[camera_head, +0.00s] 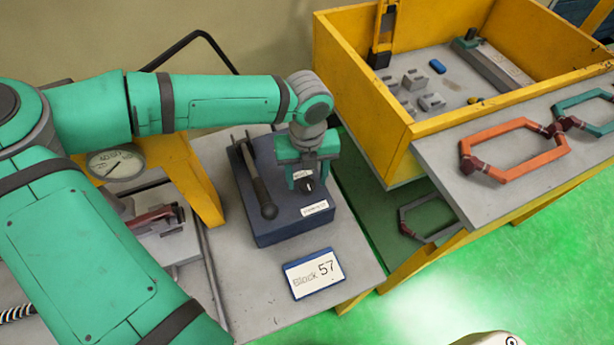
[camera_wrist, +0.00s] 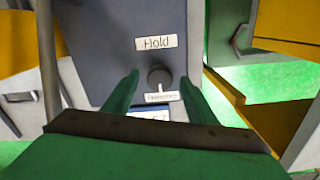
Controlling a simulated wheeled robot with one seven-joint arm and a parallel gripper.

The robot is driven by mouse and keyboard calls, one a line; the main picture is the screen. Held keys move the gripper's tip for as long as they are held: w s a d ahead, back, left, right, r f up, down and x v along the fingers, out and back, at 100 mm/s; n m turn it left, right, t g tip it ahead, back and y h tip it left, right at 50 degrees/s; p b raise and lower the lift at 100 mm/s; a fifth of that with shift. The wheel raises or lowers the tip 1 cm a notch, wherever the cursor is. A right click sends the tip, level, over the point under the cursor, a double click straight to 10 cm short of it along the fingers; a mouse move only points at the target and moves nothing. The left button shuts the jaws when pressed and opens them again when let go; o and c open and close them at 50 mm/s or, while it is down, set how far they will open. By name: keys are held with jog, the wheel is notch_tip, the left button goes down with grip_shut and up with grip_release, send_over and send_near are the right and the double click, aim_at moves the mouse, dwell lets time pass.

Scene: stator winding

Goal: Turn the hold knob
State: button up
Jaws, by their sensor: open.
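The hold knob (camera_wrist: 159,77) is a small dark round knob on the top face of a dark blue box (camera_head: 268,224). A white label reading "Hold" (camera_wrist: 156,42) sits above it in the wrist view, and a second small label lies just below it. In the head view the knob (camera_head: 306,184) shows under my gripper. My gripper (camera_head: 307,182) is open and points down over the box. In the wrist view its two green fingers (camera_wrist: 160,88) stand on either side of the knob. I cannot tell whether they touch it.
A dark lever (camera_head: 262,190) stands on the box, left of my gripper. A "Block 57" sign (camera_head: 313,273) lies in front of it on the grey table. A yellow-walled bin (camera_head: 390,118) with small parts stands to the right. A gauge (camera_head: 115,164) is at left.

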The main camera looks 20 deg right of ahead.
aim_at(307, 183)
notch_tip(307, 183, up, 10)
jog(key=shift+r, duration=0.25)
dwell(0.6)
